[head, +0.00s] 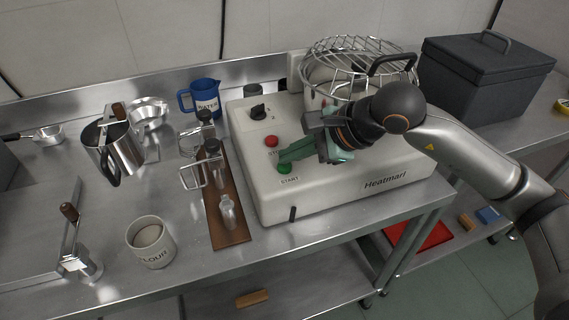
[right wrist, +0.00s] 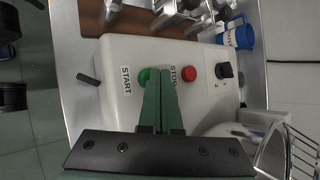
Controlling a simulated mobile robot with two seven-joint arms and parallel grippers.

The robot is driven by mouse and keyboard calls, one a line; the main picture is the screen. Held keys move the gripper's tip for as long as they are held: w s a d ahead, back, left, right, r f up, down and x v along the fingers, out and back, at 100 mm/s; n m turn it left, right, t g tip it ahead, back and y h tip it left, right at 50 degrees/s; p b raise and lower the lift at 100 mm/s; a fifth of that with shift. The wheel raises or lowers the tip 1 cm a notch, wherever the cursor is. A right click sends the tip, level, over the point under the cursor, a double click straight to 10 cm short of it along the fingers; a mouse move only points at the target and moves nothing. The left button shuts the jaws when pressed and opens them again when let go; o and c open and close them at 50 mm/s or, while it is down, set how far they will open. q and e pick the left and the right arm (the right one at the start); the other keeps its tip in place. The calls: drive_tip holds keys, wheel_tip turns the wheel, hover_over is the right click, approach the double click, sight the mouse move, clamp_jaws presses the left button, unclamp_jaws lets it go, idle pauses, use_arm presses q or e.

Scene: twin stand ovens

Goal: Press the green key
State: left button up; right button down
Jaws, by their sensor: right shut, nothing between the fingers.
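The green key (head: 284,169) labelled START is on the sloping front of the white Heatmarl machine (head: 330,180). It also shows in the right wrist view (right wrist: 144,75), partly hidden behind my fingers. My right gripper (head: 283,158) is shut and empty, its green fingertips close by the key. In the right wrist view the tips (right wrist: 160,72) lie just beside the key, toward the STOP label; I cannot tell whether they touch it. The red key (head: 271,141) is just behind, and a black knob (head: 258,112) farther back. My left gripper is not in view.
A wire guard (head: 357,62) rises over the machine's bowl. A brown tray (head: 229,236) with small bottles, a blue jug (head: 204,98) and a flour pot (head: 151,241) stand to the left. A dark lidded box (head: 485,75) is at the back right.

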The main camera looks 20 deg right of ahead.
sight(291, 167)
drive_tip(key=shift+f+b, duration=0.3)
drive_tip(key=shift+f, duration=0.05)
drive_tip(key=shift+r, duration=0.1)
idle(0.4)
drive_tip(key=shift+r+p, duration=0.45)
drive_tip(key=shift+r, duration=0.35)
drive_tip(key=shift+r, duration=0.15)
drive_tip(key=shift+r+p, duration=1.6)
drive_tip(key=shift+r, duration=0.85)
